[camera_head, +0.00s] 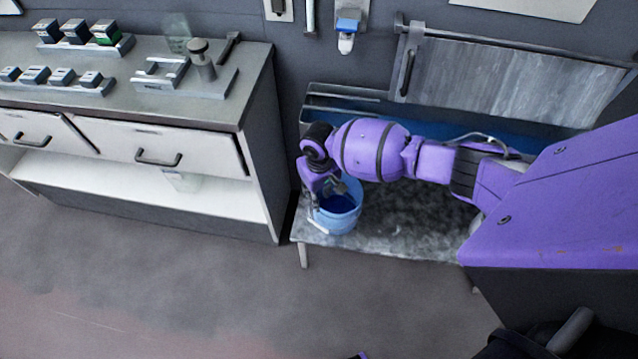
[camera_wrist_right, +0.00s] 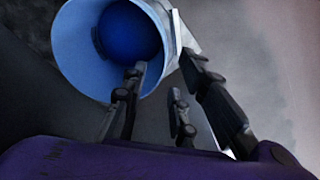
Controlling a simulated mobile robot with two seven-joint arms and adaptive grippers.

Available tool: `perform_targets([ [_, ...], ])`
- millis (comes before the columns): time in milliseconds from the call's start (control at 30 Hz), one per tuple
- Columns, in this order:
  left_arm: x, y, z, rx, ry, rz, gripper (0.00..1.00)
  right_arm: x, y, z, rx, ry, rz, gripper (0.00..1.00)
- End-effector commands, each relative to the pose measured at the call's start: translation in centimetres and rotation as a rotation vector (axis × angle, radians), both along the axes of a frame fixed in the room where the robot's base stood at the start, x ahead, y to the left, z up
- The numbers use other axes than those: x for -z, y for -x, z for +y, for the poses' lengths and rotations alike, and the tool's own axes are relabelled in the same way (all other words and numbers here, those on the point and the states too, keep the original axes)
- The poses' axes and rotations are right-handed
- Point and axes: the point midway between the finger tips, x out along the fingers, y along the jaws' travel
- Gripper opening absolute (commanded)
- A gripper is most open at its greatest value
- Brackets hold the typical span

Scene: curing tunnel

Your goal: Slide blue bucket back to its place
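The blue bucket (camera_head: 343,222) stands upright at the left end of a low grey bench (camera_head: 400,232). Its open mouth and dark blue inside show in the right wrist view (camera_wrist_right: 80,45). My right gripper (camera_head: 327,197) reaches down at the bucket's left side and hides part of its rim. In the right wrist view its fingers (camera_wrist_right: 163,72) are apart, one in front of the bucket's mouth and one beside the outer wall, with the rim between them. I cannot tell whether they touch it. My left gripper is not in view.
A counter with drawers (camera_head: 150,150) stands left of the bench, holding small blocks on racks and a metal fixture (camera_head: 203,62). A blue trough (camera_head: 430,131) and a hinged grey panel (camera_head: 500,80) lie behind my arm. The bench right of the bucket looks clear.

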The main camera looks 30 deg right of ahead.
Motion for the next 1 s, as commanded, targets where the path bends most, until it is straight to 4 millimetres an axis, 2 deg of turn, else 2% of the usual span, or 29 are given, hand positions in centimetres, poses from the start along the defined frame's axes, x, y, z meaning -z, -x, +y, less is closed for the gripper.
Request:
perform_targets([
  [100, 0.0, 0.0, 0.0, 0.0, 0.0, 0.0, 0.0, -2.7, 0.0, 0.0, -0.002, -0.001, -0.002, 0.27],
  [333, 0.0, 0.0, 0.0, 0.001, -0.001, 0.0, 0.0, -5.8, 0.0, 0.0, -0.001, -0.001, -0.001, 0.27],
  [500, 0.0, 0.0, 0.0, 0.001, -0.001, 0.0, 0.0, -6.5, 0.0, 0.0, 0.0, 0.0, 0.001, 0.27],
  [1000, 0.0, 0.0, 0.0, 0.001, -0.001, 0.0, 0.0, -6.4, 0.0, 0.0, -0.001, -0.001, 0.001, 0.27],
])
